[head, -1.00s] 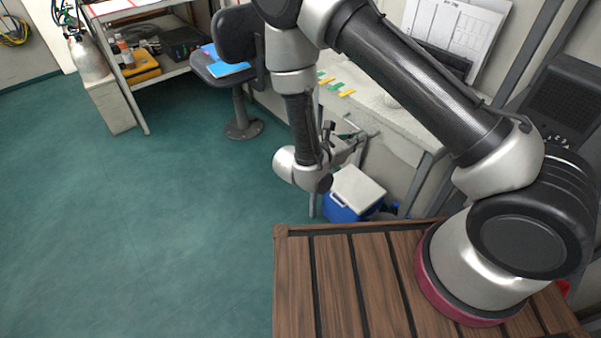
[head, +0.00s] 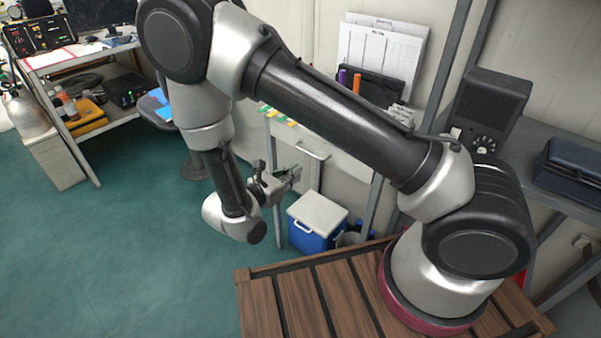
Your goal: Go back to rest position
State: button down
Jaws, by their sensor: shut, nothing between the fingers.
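My gripper (head: 291,175) shows in the head view at the end of my folded arm, pointing right toward the front of a pale desk. It is shut with nothing held. It hangs above and slightly left of a blue and white cooler, apart from it. The fingertips are small in the picture and lie close to the desk's drawer front; whether they touch it I cannot tell.
The blue cooler (head: 316,222) stands on the floor below the desk (head: 318,148). A wooden slatted deck (head: 300,300) is under my arm base. A black speaker box (head: 490,108) stands right. A shelf unit (head: 85,135) and gas cylinder (head: 25,112) are left. Green floor (head: 120,260) is clear.

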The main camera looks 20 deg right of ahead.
jog(key=v, duration=0.6)
jog(key=s+d+m+g, duration=0.3)
jog(key=s+d+g, duration=0.1)
jog(key=s+d, duration=0.1)
jog(key=s+d+r+m+y, duration=0.4)
jog(key=d+r+m, duration=0.3)
jog(key=r, duration=0.3)
jog(key=s+d+r+m+y, duration=0.4)
jog(key=d+r+m, duration=0.3)
jog(key=r, duration=0.3)
jog(key=s+d+r+m+y, duration=0.4)
jog(key=d+r+m, duration=0.3)
jog(key=r, duration=0.3)
jog(key=shift+s+d+r+m+g+y, duration=0.2)
jog(key=shift+r+m+g+y, duration=0.2)
jog(key=shift+m, duration=0.2)
